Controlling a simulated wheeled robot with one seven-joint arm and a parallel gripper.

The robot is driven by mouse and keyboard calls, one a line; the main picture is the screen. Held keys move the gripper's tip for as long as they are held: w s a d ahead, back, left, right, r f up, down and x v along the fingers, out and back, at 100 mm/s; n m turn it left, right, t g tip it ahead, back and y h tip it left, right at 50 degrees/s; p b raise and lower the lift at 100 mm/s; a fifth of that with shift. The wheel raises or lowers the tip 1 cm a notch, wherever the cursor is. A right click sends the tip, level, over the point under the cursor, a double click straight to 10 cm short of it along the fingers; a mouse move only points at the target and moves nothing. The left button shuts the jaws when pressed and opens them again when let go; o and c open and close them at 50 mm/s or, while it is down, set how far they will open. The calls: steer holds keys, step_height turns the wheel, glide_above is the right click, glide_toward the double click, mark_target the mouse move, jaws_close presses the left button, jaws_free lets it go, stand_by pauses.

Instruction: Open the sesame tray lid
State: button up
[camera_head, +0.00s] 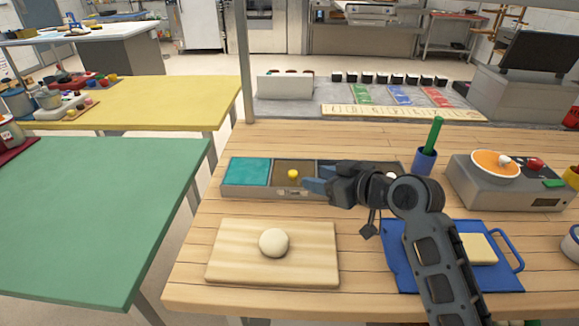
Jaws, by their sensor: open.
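A long grey tray box (245,191) lies across the wooden table. Its left section is covered in teal (247,170). The section beside it has a brown top (283,166) with a small yellow knob (293,174) and a small pale label on the front. I cannot read the label, so I cannot tell for sure which section is the sesame one. My arm hides part of the right sections.
A cutting board (230,265) with a dough ball (274,242) lies in front. A blue tray (400,265) with a pale slab (477,249) is at right front. A blue cup (424,161) with a green stick and a grey scale-like device (510,195) stand right.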

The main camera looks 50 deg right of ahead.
mark_target(294, 173)
steer(key=shift+p+x, duration=0.5)
steer(key=shift+x, duration=3.1)
steer(key=shift+c, duration=0.5)
jaws_close()
